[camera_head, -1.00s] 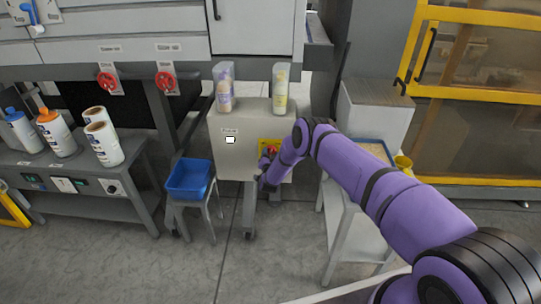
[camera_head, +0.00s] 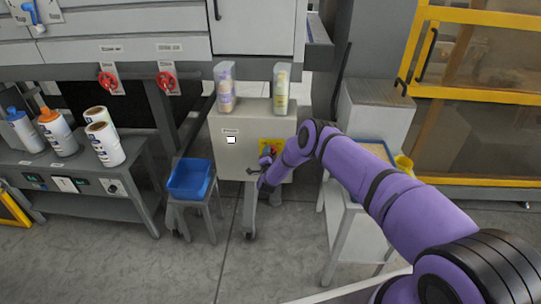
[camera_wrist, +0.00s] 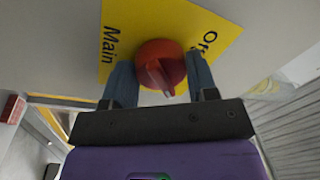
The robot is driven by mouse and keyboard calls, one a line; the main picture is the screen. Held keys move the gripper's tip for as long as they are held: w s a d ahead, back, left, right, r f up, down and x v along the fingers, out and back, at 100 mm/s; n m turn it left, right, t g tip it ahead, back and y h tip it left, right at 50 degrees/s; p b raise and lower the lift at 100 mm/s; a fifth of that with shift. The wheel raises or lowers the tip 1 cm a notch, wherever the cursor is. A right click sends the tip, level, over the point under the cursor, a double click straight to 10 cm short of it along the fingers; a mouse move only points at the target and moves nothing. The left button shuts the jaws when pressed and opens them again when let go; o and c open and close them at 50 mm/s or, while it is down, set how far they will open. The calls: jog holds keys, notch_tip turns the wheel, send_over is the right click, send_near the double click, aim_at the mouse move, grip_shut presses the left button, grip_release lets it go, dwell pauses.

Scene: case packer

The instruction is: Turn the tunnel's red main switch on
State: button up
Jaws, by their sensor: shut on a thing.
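The red main switch (camera_wrist: 158,63) is a round knob with a raised grip bar, on a yellow plate (camera_wrist: 200,25) lettered "Main" at one side and a partly hidden word starting with "O" at the other. In the wrist view the grip bar points toward the bottom edge, slightly right. My gripper (camera_wrist: 160,72) has one finger on each side of the knob and is shut on it. In the head view the yellow plate (camera_head: 278,143) is on the front of a grey cabinet (camera_head: 240,118); my wrist largely hides the knob there.
Two bottles (camera_head: 225,90) stand on the cabinet. A blue bin (camera_head: 189,180) sits on a stool to its left, and a side table (camera_head: 352,215) stands to its right. Two red valve wheels (camera_head: 166,82) hang above left. Floor in front is clear.

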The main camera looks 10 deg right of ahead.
jog(key=o, duration=0.9)
jog(key=shift+s, duration=0.1)
jog(key=v, duration=1)
jog(key=shift+s+a+f, duration=0.1)
jog(key=shift+s, duration=0.2)
